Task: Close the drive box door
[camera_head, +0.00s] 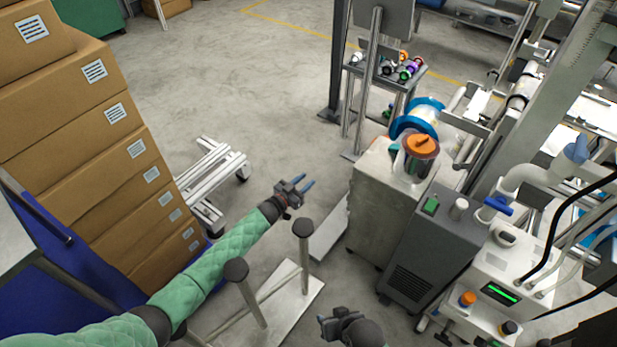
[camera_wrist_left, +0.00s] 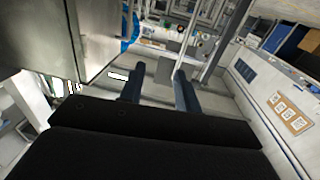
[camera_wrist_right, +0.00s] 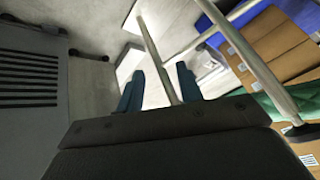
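A beige metal cabinet (camera_head: 383,205), which I take for the drive box, stands right of centre in the head view. A pale flat panel (camera_head: 330,228) sits low at its left side; I cannot tell whether it is the door or a separate plate. My left gripper (camera_head: 305,184) is left of the cabinet, its blue fingers apart and empty. The left wrist view shows a grey metal box (camera_wrist_left: 40,35) close at upper left, with a vertical edge and a second face (camera_wrist_left: 97,30). My right gripper (camera_head: 322,329) is low in the head view; its fingers (camera_wrist_right: 159,88) are apart.
A dark grey unit (camera_head: 425,245) stands right of the cabinet. A pale cart (camera_head: 285,305) with upright posts lies between my arms; its bars cross behind my right fingers. Stacked cartons (camera_head: 90,140) fill the left.

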